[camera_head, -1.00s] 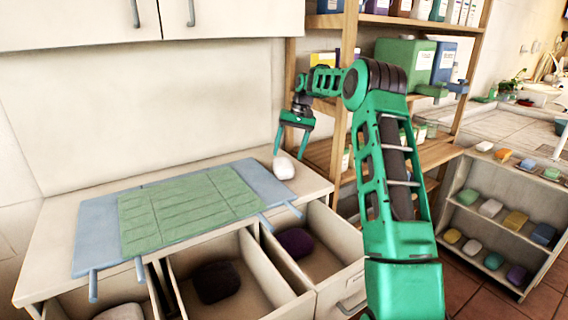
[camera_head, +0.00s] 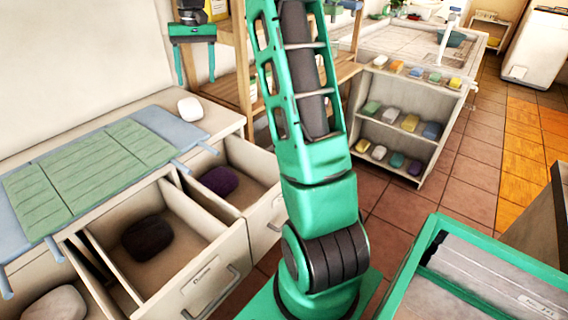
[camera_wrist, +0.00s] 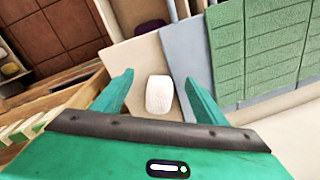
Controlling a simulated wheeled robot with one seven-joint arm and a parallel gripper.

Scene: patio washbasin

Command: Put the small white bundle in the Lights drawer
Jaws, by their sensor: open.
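The small white bundle (camera_head: 190,109) lies on the bare right end of the counter, beside the blue mat. My gripper (camera_head: 197,80) is open and empty above it, fingers pointing down. In the wrist view the bundle (camera_wrist: 159,97) shows between the two spread fingers, apart from both. Three drawers below stand open. The right drawer (camera_head: 262,203) holds a purple bundle (camera_head: 219,181). The middle drawer (camera_head: 205,262) holds a dark brown bundle (camera_head: 147,238). The left drawer holds a larger white bundle (camera_head: 55,304). The labels are too small to read, so I cannot tell which is Lights.
A green slatted mat (camera_head: 85,172) lies on the blue mat (camera_head: 172,127) on the counter. A wooden shelf rack (camera_head: 235,92) stands right behind the counter. A low white shelf (camera_head: 425,150) holds several coloured bundles. A green-rimmed tray (camera_head: 410,268) is at front right.

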